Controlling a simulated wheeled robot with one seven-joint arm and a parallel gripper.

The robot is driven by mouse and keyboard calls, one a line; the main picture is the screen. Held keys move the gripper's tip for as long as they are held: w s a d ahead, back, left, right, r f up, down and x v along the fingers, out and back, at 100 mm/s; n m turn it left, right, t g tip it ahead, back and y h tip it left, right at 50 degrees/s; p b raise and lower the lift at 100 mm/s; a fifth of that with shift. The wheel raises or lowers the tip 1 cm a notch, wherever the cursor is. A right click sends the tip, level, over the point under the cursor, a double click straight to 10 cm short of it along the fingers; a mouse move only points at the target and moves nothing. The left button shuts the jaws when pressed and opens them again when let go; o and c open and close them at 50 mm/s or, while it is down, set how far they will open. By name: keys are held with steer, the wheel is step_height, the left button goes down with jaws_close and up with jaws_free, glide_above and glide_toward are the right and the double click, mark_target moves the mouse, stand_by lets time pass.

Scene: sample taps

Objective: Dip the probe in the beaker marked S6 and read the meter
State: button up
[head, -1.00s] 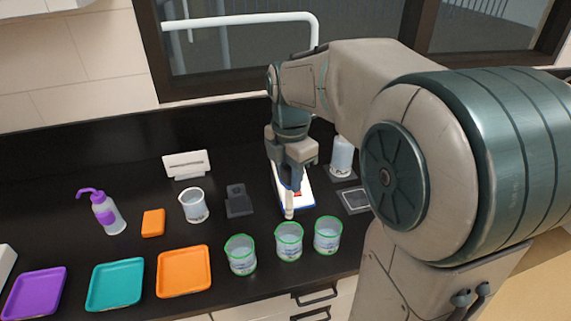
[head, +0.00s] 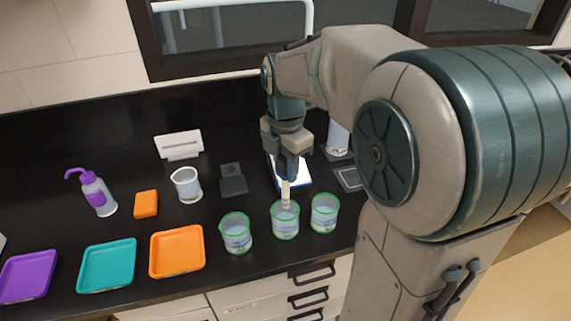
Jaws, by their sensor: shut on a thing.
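My gripper (head: 287,176) is shut on a pale, slim probe (head: 285,195) that points straight down. The probe's lower end is at the mouth of the middle green-rimmed beaker (head: 286,226); I cannot tell how deep it reaches. A left green-rimmed beaker (head: 236,236) and a right one (head: 324,215) stand beside it, all holding clear liquid. Their labels are too small to read, so I cannot tell which is S6. A white and blue device (head: 301,178), perhaps the meter, lies behind the gripper, partly hidden; no reading is legible.
Purple (head: 27,278), teal (head: 106,267) and orange (head: 177,253) trays lie at the front left. Behind them are a purple wash bottle (head: 97,196), an orange block (head: 146,204), a beaker without green rim (head: 187,185) and a dark stand (head: 233,181). A bottle (head: 338,140) stands behind my arm.

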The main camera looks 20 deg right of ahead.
steer(key=shift+f, duration=0.1)
steer(key=shift+f+b, duration=0.5)
steer(key=shift+f, duration=0.25)
stand_by(0.3)
steer(key=shift+f+b, duration=2.45)
steer(key=shift+f, duration=0.95)
stand_by(3.5)
